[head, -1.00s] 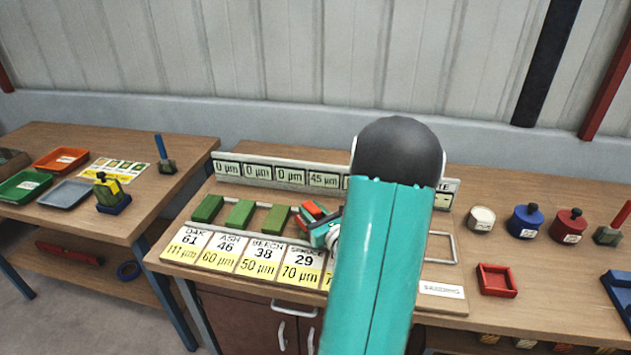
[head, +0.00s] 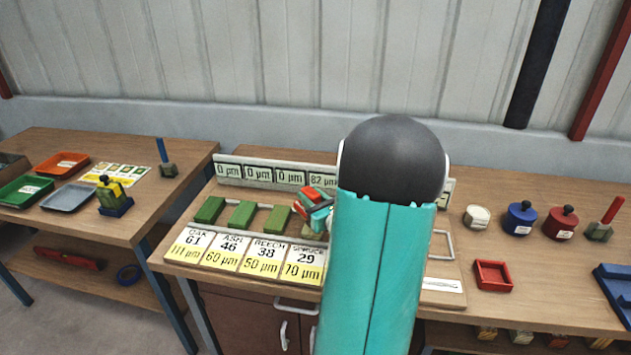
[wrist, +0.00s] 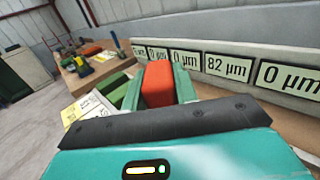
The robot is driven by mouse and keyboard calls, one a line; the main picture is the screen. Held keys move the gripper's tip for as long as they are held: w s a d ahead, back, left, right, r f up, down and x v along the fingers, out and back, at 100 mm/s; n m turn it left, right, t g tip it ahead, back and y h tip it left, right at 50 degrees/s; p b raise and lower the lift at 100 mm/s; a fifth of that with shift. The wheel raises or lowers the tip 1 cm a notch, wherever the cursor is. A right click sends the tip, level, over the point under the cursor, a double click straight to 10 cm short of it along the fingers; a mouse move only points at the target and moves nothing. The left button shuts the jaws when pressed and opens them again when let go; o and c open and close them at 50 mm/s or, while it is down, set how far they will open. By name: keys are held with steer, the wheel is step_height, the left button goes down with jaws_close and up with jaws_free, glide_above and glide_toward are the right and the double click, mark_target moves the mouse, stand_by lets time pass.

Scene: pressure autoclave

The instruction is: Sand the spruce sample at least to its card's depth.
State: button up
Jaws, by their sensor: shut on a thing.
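My gripper (head: 318,213) is shut on a red-orange sanding block (head: 314,194). The block also shows between the two teal fingers in the wrist view (wrist: 157,84). Gripper and block are over the spruce place in the sample row. The spruce sample is mostly hidden under them, and contact cannot be made out. The spruce card (head: 304,262) reads 29 and 70 µm. The depth display behind the spruce place (head: 322,183) reads 82 µm, also legible in the wrist view (wrist: 228,65).
Three green samples, oak (head: 209,210), ash (head: 242,214) and beech (head: 275,219), lie to the left, with displays at 0 µm. My arm hides the right part of the rack. A red tray (head: 492,276) and several lidded pots stand right. A second table (head: 120,222) is left.

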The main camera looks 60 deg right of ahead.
steer(key=shift+d+r, duration=0.1)
steer(key=shift+r, duration=0.9)
steer(key=shift+s, duration=0.15)
